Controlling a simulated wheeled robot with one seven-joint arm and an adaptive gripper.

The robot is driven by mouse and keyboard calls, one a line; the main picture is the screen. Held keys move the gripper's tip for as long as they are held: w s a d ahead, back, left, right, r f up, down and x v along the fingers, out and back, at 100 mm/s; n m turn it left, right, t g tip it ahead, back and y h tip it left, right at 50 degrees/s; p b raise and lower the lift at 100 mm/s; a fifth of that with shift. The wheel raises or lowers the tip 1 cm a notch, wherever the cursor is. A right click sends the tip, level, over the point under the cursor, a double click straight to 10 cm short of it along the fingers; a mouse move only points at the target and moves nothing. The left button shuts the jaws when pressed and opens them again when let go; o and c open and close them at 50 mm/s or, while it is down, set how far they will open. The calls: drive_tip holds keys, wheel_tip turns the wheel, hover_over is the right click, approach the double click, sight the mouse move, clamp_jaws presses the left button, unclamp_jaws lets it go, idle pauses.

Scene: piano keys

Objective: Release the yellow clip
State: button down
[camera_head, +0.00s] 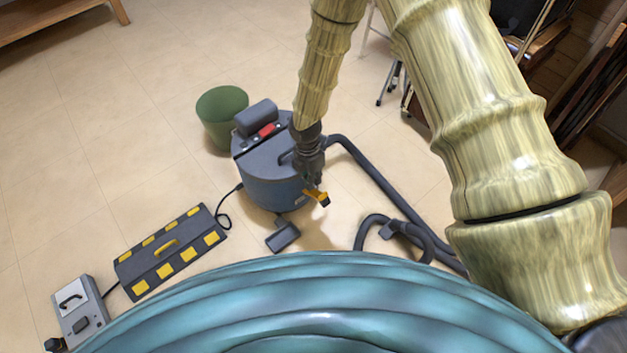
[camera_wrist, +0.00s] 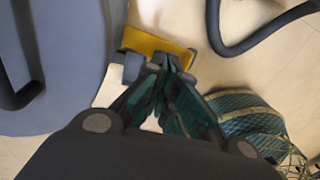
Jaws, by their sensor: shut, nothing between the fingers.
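The yellow clip (camera_head: 316,196) sits on the front side of a blue-grey canister vacuum (camera_head: 268,185), with a dark piece at its outer end. In the wrist view the yellow clip (camera_wrist: 158,48) lies just beyond my fingertips, beside the vacuum's body (camera_wrist: 55,70). My gripper (camera_head: 314,180) points down at the clip in the head view. In the wrist view my gripper (camera_wrist: 168,68) has its fingertips together with nothing between them. The tips overlap the clip's lower edge in the picture; I cannot tell whether they touch it. Part of the clip is hidden by the fingers.
A dark hose (camera_head: 375,185) curves along the floor right of the vacuum. A green bin (camera_head: 221,112) stands behind it. A black-and-yellow box (camera_head: 172,252) and a grey switch unit (camera_head: 79,312) lie at the lower left. The tiled floor at left is clear.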

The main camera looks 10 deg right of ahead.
drive_tip(key=shift+r, duration=0.1)
drive_tip(key=shift+s+d+r+p, duration=0.25)
drive_tip(key=shift+s+r+p, duration=0.15)
drive_tip(key=shift+r+p, duration=0.45)
drive_tip(key=s+d+r+p, duration=0.2)
drive_tip(key=s+r+p, duration=0.2)
drive_tip(key=r+p, duration=0.2)
drive_tip(key=shift+d+r+p, duration=0.2)
drive_tip(key=shift+p, duration=0.25)
drive_tip(key=s+d+f+m, duration=0.1)
drive_tip(key=s+d+m, duration=0.2)
drive_tip(key=s+m, duration=0.55)
drive_tip(key=s+d+f+m+t, duration=0.15)
drive_tip(key=s+d+m, duration=0.25)
drive_tip(key=s+m, duration=0.5)
drive_tip(key=s+d+f+m, duration=0.2)
drive_tip(key=s+d+m, duration=0.1)
drive_tip(key=s+m, duration=0.55)
wheel_tip(320, 180, up, 22)
drive_tip(key=s+n+p, duration=0.1)
drive_tip(key=s+p, duration=0.1)
drive_tip(key=p, duration=2)
drive_tip(key=shift+d+r+n+y, duration=0.25)
drive_tip(key=shift+n+y, duration=0.05)
